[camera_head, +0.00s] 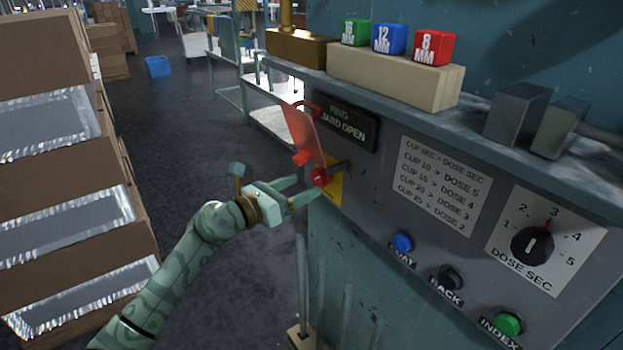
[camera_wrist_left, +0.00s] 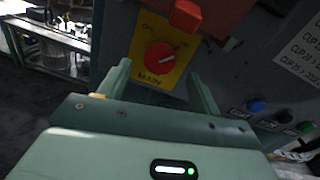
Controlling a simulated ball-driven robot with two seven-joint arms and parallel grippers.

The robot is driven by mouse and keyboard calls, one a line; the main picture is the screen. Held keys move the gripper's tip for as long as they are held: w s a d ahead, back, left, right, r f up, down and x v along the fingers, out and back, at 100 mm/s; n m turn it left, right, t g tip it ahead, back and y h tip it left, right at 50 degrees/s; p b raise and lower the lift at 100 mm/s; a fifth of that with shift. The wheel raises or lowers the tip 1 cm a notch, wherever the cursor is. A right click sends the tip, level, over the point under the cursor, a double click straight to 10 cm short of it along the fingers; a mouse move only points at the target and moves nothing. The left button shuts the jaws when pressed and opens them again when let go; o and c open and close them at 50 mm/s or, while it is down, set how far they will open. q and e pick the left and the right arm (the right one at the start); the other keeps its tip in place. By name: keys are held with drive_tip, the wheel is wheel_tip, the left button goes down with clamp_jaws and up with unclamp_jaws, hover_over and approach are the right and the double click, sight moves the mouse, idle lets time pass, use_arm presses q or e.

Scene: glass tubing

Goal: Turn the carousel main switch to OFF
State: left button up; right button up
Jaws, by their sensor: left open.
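The main switch is a red round knob (camera_head: 319,178) on a yellow plate (camera_head: 335,190) at the left end of the grey control panel. My left gripper (camera_head: 308,187) is open and empty, just in front of the switch. In the left wrist view its fingers (camera_wrist_left: 160,74) stand either side of the knob, with no clear contact. My right gripper is out of view.
A red translucent flap (camera_head: 303,130) stands raised above the switch; its red block (camera_wrist_left: 185,15) hangs close above the knob. Coloured buttons and a dose dial (camera_head: 532,245) lie further right. Cardboard boxes (camera_head: 50,130) stand left.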

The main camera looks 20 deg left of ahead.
sight(316, 180)
use_arm(q)
drive_tip(key=x, duration=0.3)
drive_tip(key=shift+w+d, duration=0.35)
drive_tip(key=shift+w, duration=0.1)
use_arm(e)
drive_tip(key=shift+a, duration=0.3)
use_arm(q)
drive_tip(key=c, duration=1)
drive_tip(key=shift+o, duration=0.2)
